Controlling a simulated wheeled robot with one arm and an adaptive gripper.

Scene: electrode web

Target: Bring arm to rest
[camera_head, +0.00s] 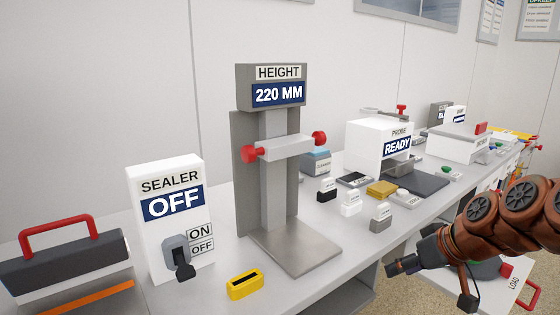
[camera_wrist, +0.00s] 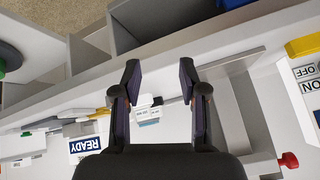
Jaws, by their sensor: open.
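My arm (camera_head: 505,215), brown with black joints, reaches in from the right edge of the head view. My gripper (camera_head: 430,285) hangs at its end near the bench's front edge. In the wrist view the two dark fingers of my gripper (camera_wrist: 160,67) are spread apart with nothing held between them. The grey bench (camera_head: 330,235) lies to the left of and behind the gripper in the head view. I cannot tell the exact height of the gripper over the bench edge.
A height stand (camera_head: 275,175) reading 220 MM and a sealer (camera_head: 170,225) reading OFF stand on the bench. A probe unit (camera_head: 375,145) reads READY. Small labelled blocks (camera_head: 350,203) and a yellow piece (camera_head: 244,285) lie nearby. A LOAD tray (camera_head: 510,285) with a red handle is beside my arm.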

